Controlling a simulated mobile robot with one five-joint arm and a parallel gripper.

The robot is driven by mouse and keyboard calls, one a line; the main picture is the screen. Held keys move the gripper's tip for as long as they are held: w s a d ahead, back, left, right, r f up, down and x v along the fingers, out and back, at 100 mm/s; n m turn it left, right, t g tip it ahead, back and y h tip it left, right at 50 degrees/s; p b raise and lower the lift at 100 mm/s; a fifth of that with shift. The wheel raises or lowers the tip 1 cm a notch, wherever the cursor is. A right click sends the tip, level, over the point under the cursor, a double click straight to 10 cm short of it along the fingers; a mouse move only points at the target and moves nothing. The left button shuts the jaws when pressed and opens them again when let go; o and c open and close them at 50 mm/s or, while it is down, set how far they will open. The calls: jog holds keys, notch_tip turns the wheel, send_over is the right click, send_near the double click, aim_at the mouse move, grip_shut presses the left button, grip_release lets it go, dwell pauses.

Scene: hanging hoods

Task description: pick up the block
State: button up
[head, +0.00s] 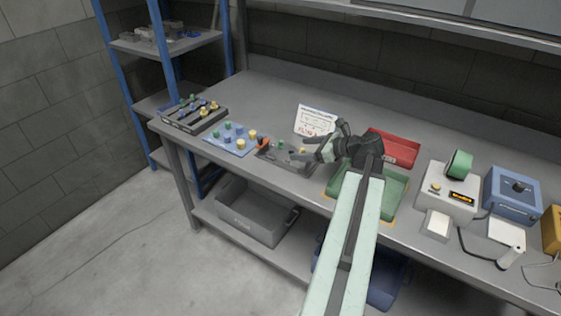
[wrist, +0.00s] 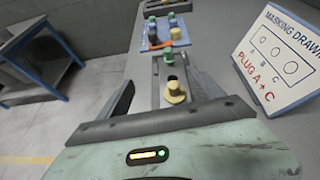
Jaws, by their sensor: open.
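A dark grey block (head: 279,157) lies on the bench left of my gripper (head: 309,150). A green plug (head: 281,145) and a yellow plug stand on it. In the wrist view the block (wrist: 181,70) runs away from me between my two spread fingers, with the yellow plug (wrist: 174,91) nearer and the green plug (wrist: 168,54) farther. My gripper (wrist: 166,85) is open, with nothing held. Whether either finger touches the block I cannot tell. My gripper hides part of the block's right end in the head view.
A blue plate with plugs (head: 226,140) and a black rack (head: 192,115) stand farther left. A white instruction card (head: 314,120) leans behind. A green tray (head: 397,193), red tray (head: 400,147) and grey device (head: 446,189) stand to the right. An orange piece (head: 263,143) is by the block.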

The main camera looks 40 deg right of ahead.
jog(key=f, duration=0.1)
jog(key=f+b, duration=0.1)
jog(key=d+f+b, duration=0.1)
jog(key=shift+s+m, duration=0.25)
jog(key=shift+m, duration=0.15)
jog(key=shift+d+f+t, duration=0.1)
jog(key=shift+d+t, duration=0.2)
jog(key=shift+d, duration=0.05)
jog(key=shift+b+x, duration=0.65)
jog(key=shift+x, duration=0.85)
jog(key=x, duration=0.1)
jog(key=b+x, duration=0.1)
jog(key=x, duration=0.1)
jog(key=b+x, duration=0.1)
jog(key=x, duration=0.1)
jog(key=shift+d, duration=0.3)
grip_shut()
